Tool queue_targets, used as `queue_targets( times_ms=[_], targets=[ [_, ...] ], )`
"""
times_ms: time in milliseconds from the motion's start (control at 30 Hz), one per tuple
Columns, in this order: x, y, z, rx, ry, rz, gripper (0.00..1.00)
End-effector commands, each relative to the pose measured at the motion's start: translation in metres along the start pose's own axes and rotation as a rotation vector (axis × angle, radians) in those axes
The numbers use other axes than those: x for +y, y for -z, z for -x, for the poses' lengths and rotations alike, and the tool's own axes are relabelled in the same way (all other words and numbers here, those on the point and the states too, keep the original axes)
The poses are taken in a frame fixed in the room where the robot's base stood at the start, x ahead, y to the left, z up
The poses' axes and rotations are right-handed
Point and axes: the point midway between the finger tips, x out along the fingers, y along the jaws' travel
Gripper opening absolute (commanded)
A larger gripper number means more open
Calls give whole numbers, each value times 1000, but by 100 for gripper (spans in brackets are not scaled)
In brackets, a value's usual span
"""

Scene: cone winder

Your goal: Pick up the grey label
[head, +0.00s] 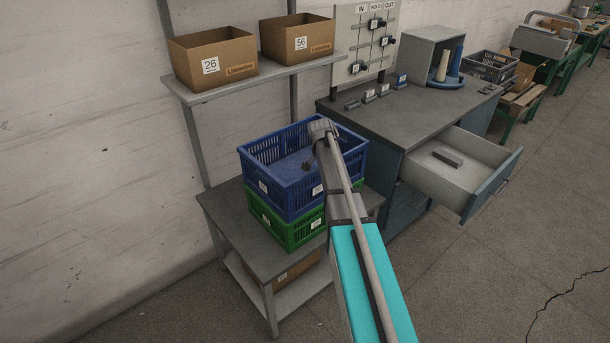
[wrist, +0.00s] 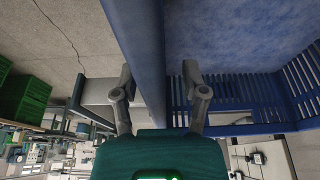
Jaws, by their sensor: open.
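Small label blocks stand in a row on the bench top in the head view. The leftmost one is grey (head: 352,104); I cannot tell for sure that it is the grey label. In the wrist view no label can be made out clearly. My gripper (wrist: 158,72) is open and empty, with one finger on each side of a wall of the blue crate (wrist: 145,45). In the head view the blue crate (head: 272,154) sits on a green crate (head: 293,234). My arm hides much of the gripper there; a dark finger (head: 308,164) shows inside the crate.
The crates stand on a grey table (head: 235,228). The bench (head: 420,105) to the right carries a hook board (head: 362,40) and an open box (head: 434,55). Its open drawer (head: 432,178) juts out, holding a dark bar (head: 447,158). A shelf (head: 215,88) with cardboard boxes hangs above.

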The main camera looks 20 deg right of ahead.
Motion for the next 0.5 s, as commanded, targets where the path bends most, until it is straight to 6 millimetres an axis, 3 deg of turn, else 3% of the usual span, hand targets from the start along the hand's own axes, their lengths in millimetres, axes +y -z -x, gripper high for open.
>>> queue_targets(
  times_ms=[100,500],
  targets=[
    [0,0,-8,0,0,0,57],
    [0,0,-8,0,0,-1,57]
  ],
)
